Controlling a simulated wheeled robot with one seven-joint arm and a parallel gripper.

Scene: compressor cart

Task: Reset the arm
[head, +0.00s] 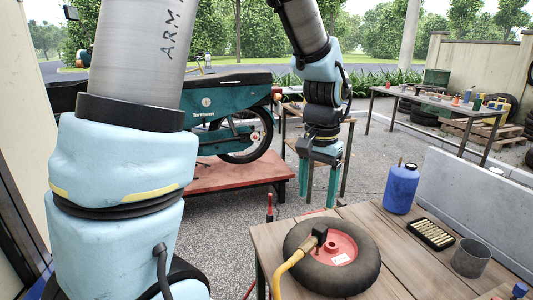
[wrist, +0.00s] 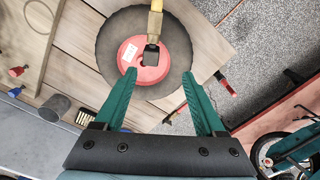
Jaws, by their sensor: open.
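My gripper (head: 318,192) hangs with its green fingers pointing down, behind the far edge of the wooden table in the head view. In the wrist view my gripper (wrist: 160,74) is open, its fingers spread wide with nothing held between them. My arm is bent, with a large blue and grey link filling the left of the head view. A black tyre (head: 361,276) with a red hub lies flat on the table, apart from the fingers. A yellow hose (head: 288,270) ends in a black fitting (head: 318,238) at the hub; whether it is attached I cannot tell.
The wooden table (head: 422,222) also carries a blue bottle (head: 400,188), a black tray (head: 430,234) of small pieces and a grey cup (head: 471,258). A teal motorbike (head: 215,108) stands on a red platform (head: 230,172) behind.

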